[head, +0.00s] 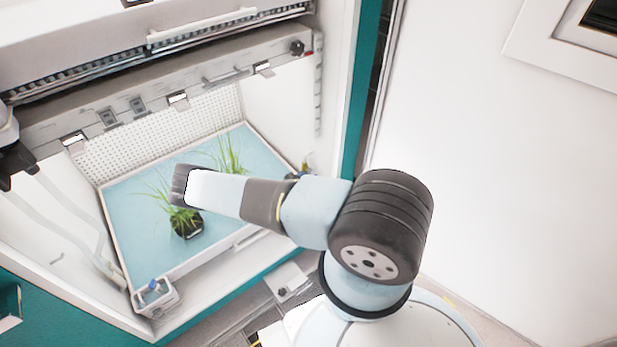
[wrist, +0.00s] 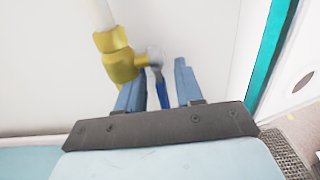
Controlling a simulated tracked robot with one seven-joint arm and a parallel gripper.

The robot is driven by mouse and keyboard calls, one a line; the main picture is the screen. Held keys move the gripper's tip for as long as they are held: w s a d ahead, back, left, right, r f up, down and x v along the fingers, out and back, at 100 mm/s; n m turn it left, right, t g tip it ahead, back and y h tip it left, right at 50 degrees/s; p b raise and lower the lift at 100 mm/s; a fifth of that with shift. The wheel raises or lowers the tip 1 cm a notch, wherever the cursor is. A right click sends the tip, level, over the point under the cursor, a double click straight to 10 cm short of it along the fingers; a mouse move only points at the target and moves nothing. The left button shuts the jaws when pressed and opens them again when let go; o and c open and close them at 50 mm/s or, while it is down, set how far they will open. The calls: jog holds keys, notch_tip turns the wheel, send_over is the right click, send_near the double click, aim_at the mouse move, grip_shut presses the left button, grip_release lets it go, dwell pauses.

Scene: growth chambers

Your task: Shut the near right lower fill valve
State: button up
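In the wrist view, a yellow brass-coloured valve (wrist: 118,57) sits on a white pipe against the white chamber wall. A grey stem at its right side carries a blue lever (wrist: 161,88) that points down in the picture. My gripper (wrist: 157,84) is open, with one blue finger on each side of the lever. The lever looks closer to the left finger; I cannot tell whether they touch. In the head view, a small yellow fitting (head: 305,166) shows at the chamber's right wall, partly hidden by my arm. My gripper is not clearly visible there.
Two grass-like plants, a near one in a black pot (head: 186,223) and one farther back (head: 230,157), stand on the blue chamber floor (head: 130,200). A small clear container (head: 154,298) is at the front left. A teal edge (wrist: 268,50) bounds the wall on the right.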

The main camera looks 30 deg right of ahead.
jog(key=shift+c, duration=0.5)
grip_shut()
